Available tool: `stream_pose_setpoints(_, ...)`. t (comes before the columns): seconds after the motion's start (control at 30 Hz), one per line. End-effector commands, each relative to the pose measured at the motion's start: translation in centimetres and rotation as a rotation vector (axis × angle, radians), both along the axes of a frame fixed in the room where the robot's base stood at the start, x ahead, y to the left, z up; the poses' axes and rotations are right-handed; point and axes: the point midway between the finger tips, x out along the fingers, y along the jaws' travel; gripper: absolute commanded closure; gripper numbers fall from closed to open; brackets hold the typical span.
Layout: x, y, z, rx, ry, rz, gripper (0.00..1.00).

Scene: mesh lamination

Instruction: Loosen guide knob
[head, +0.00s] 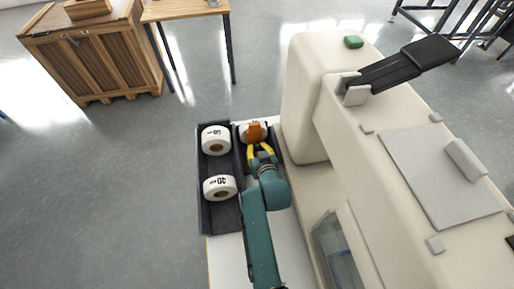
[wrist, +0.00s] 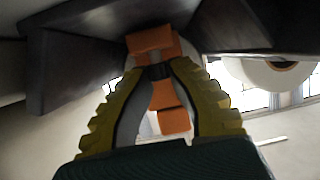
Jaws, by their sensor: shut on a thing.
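The orange guide knob (head: 254,132) sits against a white roll in the upper right of the dark tray. In the wrist view the orange knob (wrist: 150,41) shows between and above the yellow fingers, with a dark band across its middle. My gripper (head: 260,147) has its two yellow fingers closed around the knob; in the wrist view the fingertips (wrist: 161,72) meet at the dark band. The fingers hide part of the knob, and its thread or seat is not visible.
Two white labelled rolls, one at the upper left (head: 215,140) and one lower (head: 220,188), stand in the dark tray (head: 204,215). A large cream machine (head: 305,100) rises close on the right. Open grey floor lies to the left. A wooden cabinet (head: 95,60) stands farther back.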

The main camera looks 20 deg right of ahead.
Motion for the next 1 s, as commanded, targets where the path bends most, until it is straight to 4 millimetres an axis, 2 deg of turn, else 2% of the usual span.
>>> stream_pose_setpoints(0.3, -0.1, -0.5, -1.7, 0.006, 0.005, 0.184, 1.0)
stream_pose_setpoints(0.6, -0.2, -0.4, -1.0, 0.005, 0.005, 0.346, 1.0)
stream_pose_setpoints(0.93, -0.2, -0.3, -0.7, 0.004, 0.007, 0.36, 1.0)
stream_pose_setpoints(0.97, -0.2, -0.3, -0.7, 0.004, 0.007, 0.36, 0.79)
stream_pose_setpoints(1.0, -0.2, -0.2, -0.7, 0.005, 0.008, 0.359, 0.72)
